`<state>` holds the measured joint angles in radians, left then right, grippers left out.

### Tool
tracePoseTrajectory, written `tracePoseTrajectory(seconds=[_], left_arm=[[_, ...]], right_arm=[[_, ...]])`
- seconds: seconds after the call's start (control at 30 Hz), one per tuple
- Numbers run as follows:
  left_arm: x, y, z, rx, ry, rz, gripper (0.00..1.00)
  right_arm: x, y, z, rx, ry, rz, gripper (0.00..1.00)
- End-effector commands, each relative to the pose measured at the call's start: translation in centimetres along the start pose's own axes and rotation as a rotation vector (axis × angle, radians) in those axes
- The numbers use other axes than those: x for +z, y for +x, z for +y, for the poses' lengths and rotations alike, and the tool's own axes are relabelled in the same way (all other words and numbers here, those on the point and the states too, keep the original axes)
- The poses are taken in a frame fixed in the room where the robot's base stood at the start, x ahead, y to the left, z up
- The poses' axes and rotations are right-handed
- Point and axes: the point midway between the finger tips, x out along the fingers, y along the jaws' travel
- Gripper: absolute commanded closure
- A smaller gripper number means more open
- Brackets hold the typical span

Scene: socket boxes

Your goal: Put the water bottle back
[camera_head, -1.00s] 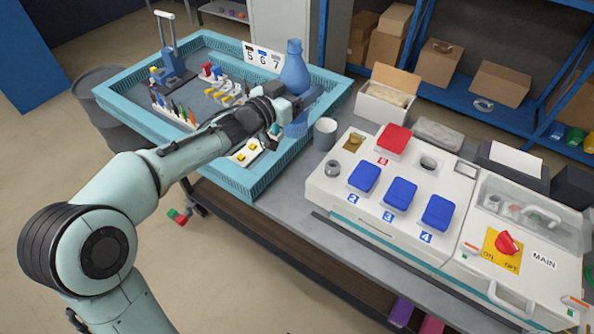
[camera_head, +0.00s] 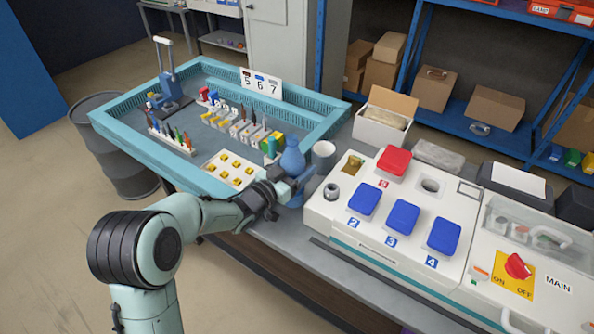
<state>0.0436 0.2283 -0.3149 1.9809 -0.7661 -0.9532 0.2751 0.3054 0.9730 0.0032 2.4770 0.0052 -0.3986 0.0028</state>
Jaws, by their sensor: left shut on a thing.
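The blue water bottle (camera_head: 292,160) stands roughly upright near the tray's front right corner, left of the socket box. My left gripper (camera_head: 290,188) is shut on the bottle's body. The gripper hides part of the lower bottle, and I cannot tell whether its base touches the table. My right gripper is not in view.
A blue tray (camera_head: 106,123) holds tools and small parts. A grey cup (camera_head: 323,157) stands close behind the bottle to the right. The white socket box (camera_head: 322,208) with blue and red lids is to the right. An open carton (camera_head: 378,128) stands behind.

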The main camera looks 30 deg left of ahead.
Motion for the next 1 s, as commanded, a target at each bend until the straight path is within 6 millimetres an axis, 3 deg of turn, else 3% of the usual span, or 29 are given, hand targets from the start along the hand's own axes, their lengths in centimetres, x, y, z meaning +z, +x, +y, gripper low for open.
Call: tracePoseTrajectory(seconds=[0.1,0.53,0.57,0.6,1.0], left_arm=[[0.96,0.0,-0.01,0.0,0.0,0.002,0.78],[1.46,-0.01,-0.01,0.0,0.001,0.003,0.78],[1.44,-0.02,-0.01,0.0,0.0,0.001,0.2],[1.39,-0.02,-0.01,0.0,0.0,0.001,0.07],[0.94,0.0,0.0,0.0,0.0,0.001,0.04]], right_arm=[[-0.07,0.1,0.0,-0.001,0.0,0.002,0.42],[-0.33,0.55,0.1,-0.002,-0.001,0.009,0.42],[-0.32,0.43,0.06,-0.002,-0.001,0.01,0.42],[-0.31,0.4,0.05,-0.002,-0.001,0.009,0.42],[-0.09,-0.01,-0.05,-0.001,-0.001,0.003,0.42]])
